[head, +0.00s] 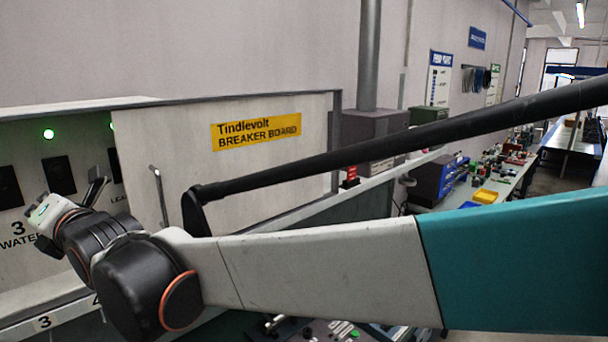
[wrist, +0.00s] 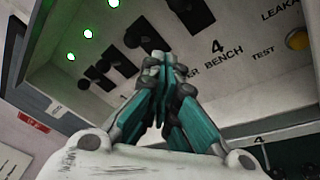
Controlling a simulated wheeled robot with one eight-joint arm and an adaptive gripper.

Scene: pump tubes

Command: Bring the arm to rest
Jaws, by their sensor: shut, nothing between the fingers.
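My arm reaches from the right across the head view to the front of the breaker board (head: 60,115) at the left. In the wrist view my gripper (wrist: 160,60) is shut and empty, its teal fingers together, pointing toward the board's face. The board has several black switches (wrist: 135,35) with lit green lamps (wrist: 88,33) and a yellow button (wrist: 297,40). The gap between fingertips and board cannot be judged. In the head view my wrist covers part of the board, and the fingers are not clearly seen.
A door panel with a yellow "Tindlevolt BREAKER BOARD" label (head: 256,131) stands open beside my forearm, with a bar handle (head: 159,195). A long workbench (head: 500,185) with loose parts runs along the wall at the right. Small parts lie below my arm (head: 330,330).

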